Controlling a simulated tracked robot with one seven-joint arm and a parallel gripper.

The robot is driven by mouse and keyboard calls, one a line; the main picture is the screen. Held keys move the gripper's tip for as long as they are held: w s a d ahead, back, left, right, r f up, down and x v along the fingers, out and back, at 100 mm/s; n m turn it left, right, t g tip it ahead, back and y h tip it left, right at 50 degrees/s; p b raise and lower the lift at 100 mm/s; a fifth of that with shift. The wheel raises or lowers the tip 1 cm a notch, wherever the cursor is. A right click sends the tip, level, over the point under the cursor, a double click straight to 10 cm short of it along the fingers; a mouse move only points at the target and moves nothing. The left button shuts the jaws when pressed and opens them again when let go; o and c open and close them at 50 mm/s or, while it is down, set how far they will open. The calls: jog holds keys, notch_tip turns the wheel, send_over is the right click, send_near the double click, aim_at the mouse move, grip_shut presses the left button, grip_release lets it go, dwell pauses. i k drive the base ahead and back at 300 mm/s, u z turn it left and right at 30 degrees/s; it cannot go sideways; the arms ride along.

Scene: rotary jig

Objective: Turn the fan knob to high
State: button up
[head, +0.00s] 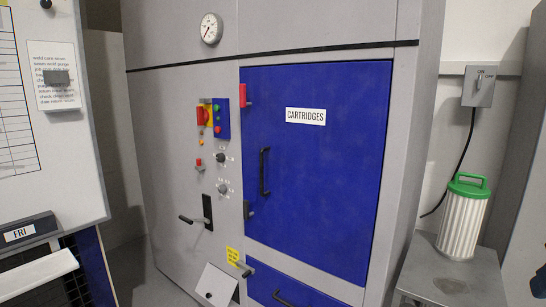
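A grey cabinet (170,110) fills the middle of the head view. Its narrow left panel carries two small round knobs, one above the other. The upper knob (221,158) is dark, with small marks around it. The lower knob (222,188) is grey, also with small marks around it. The marks are too small to read, so I cannot tell which is the fan knob or where either points. My gripper is not in view.
A red rotary switch (202,116) and a blue button plate (221,118) sit above the knobs. A black lever handle (207,212) sticks out below. The blue CARTRIDGES door (335,170) is shut. A green-topped canister (461,222) stands on a grey stand at right.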

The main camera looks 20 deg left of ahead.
aim_at(220, 157)
jog(key=u, duration=0.95)
jog(key=i, duration=0.1)
jog(key=z, duration=2)
jog(key=k, duration=1.15)
jog(key=u, duration=1.4)
jog(key=i, duration=0.95)
jog(key=u, duration=0.5)
jog(key=i, duration=0.75)
jog(key=z, duration=0.05)
